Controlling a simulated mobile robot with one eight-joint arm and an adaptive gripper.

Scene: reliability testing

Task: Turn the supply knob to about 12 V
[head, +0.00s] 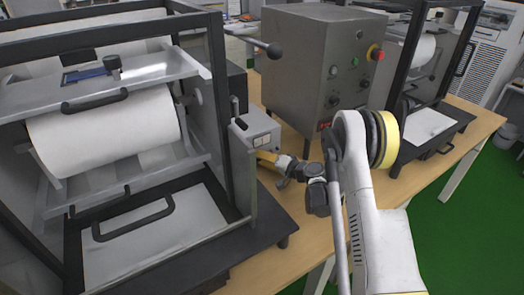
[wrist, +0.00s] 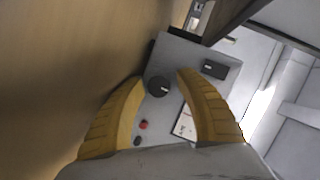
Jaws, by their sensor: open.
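The supply is a small grey box (head: 258,127) on the wooden bench, beside the black frame of the roller machine. Its grey front panel (wrist: 180,54) faces me in the wrist view. A round dark knob (wrist: 158,87) with a small light mark sits on that panel. My gripper (wrist: 160,77) is open, its two yellow fingers on either side of the knob with gaps showing. I cannot tell how deep the fingertips reach around it. In the head view my gripper (head: 263,156) is close to the box front, and the knob is hidden. A dark display (wrist: 214,69) is too small to read.
A red terminal (wrist: 144,125) and a white label (wrist: 184,124) are on the panel near the fingers. The roller machine (head: 105,130) stands left of the supply. A large grey cabinet (head: 315,70) with a red button stands behind. Bare bench (head: 300,205) lies in front.

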